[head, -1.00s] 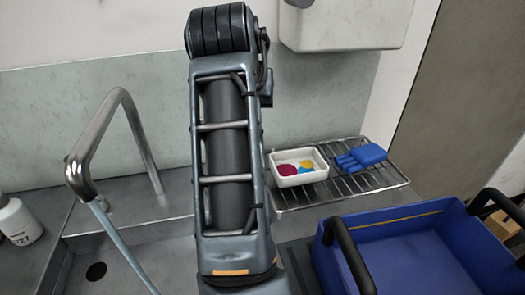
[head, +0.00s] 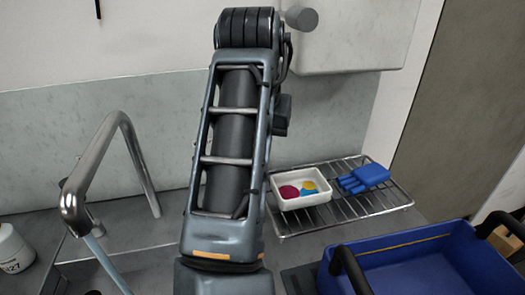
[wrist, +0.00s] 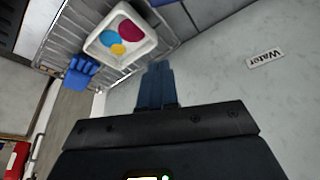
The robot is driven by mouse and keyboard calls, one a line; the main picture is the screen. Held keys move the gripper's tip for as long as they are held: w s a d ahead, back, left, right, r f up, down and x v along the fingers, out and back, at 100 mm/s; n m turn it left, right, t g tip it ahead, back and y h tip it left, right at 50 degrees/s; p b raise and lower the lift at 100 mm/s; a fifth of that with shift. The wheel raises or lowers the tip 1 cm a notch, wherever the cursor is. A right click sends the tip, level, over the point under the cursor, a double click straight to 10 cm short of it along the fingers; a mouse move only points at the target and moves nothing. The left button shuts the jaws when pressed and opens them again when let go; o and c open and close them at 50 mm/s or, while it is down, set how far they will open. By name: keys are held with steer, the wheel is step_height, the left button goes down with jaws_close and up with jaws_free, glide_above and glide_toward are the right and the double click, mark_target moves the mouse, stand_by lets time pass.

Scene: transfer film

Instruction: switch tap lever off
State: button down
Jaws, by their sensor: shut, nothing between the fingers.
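The metal tap (head: 118,135) arches over the sink at the left of the head view. A pale blue stream of water (head: 108,265) runs down from its spout. I cannot make out the tap lever in either view; my arm covers the area to the right of the tap. My gripper (wrist: 155,72) shows in the wrist view with its dark fingers together and nothing between them. The fingers point toward the pale back wall. A "Water" label (wrist: 264,58) is on that wall, to the right of the fingers and apart from them.
A wire rack (head: 370,212) on the right holds a white tray (head: 318,198) with coloured discs and a blue glove-like item (head: 364,178). A blue crate (head: 420,265) stands in front. A white bottle (head: 14,250) is at the left. A wall box (head: 350,40) hangs above.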

steer(key=p+x, duration=0.1)
steer(key=x, duration=0.7)
steer(key=shift+f, duration=0.1)
steer(key=s, duration=0.2)
steer(key=s+p, duration=0.1)
steer(key=s, duration=0.1)
steer(key=shift+a+f, duration=0.3)
steer(key=shift+a, duration=0.1)
